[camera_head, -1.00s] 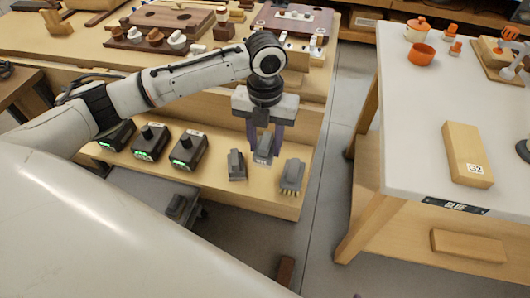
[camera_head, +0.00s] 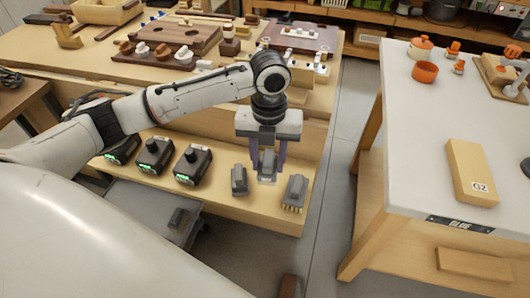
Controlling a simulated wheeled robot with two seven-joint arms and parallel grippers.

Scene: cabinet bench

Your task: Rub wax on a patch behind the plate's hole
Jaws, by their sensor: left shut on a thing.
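My left gripper (camera_head: 267,164) points down over the front ledge of the bench, its two purple fingers shut on a grey block-like tool (camera_head: 267,176). The fingers hide part of the tool, and I cannot tell whether it is clear of the ledge. A similar grey tool (camera_head: 239,180) stands just left of it, and a grey brush with yellowish bristles (camera_head: 295,191) just right. A dark reddish plate (camera_head: 301,33) with small parts on it lies at the back of the bench; I cannot make out a hole in it. My right gripper is not in view.
Several black devices with green lights stand along the ledge (camera_head: 225,208), such as this one (camera_head: 192,165). A brown board with holes (camera_head: 150,40) lies on the bench top. A white-topped table (camera_head: 430,120) with a wooden block (camera_head: 471,172) stands right, across a floor gap.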

